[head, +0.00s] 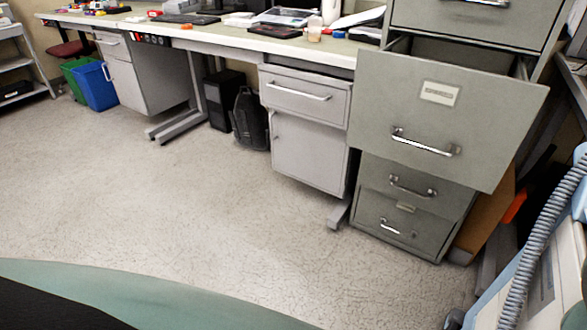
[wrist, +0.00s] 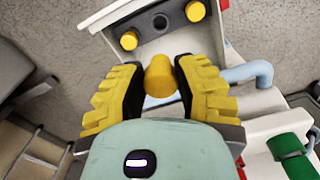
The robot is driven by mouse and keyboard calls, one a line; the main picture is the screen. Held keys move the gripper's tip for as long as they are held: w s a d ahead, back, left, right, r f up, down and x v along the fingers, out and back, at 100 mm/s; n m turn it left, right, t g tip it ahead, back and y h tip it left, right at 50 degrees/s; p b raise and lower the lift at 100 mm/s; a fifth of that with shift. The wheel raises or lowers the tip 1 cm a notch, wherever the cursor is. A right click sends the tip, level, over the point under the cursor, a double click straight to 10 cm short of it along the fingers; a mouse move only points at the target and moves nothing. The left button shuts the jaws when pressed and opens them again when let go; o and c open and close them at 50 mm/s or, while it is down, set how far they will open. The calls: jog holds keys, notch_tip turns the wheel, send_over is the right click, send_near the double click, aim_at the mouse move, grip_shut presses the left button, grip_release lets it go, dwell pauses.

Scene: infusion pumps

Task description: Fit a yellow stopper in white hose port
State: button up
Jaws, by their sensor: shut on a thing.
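My gripper (wrist: 160,78), with yellow and black fingers, is shut on a yellow stopper (wrist: 159,76) in the wrist view. The stopper sits between the fingertips, and its far end points towards a white housing (wrist: 168,50). The held stopper appears apart from that port. I cannot tell which port is the white hose port. My gripper does not show in the head view.
A blue-grey pipe (wrist: 248,73) and a green part (wrist: 287,146) lie right of my gripper. In the head view, a machine with a ribbed hose (head: 541,245) stands at right. A filing cabinet drawer (head: 440,115) sticks out. The floor (head: 190,210) at left is open.

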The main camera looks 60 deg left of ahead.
notch_tip(320, 180, up, 15)
jog(key=p, duration=0.9)
jog(key=w+a+f+b, duration=0.15)
jog(key=w+b, duration=0.35)
jog(key=w, duration=0.8)
jog(key=shift+w+a+f+b, duration=0.1)
jog(key=shift+a+f+b, duration=0.1)
jog(key=shift+f+b, duration=0.6)
jog(key=shift+a+f+b, duration=0.15)
jog(key=shift+f+b, duration=0.15)
jog(key=shift+f, duration=0.95)
jog(key=shift+f+b, duration=0.9)
jog(key=shift+f, duration=0.75)
jog(key=o, duration=0.8)
jog(key=shift+r, duration=0.15)
notch_tip(320, 180, up, 7)
jog(key=shift+r, duration=0.15)
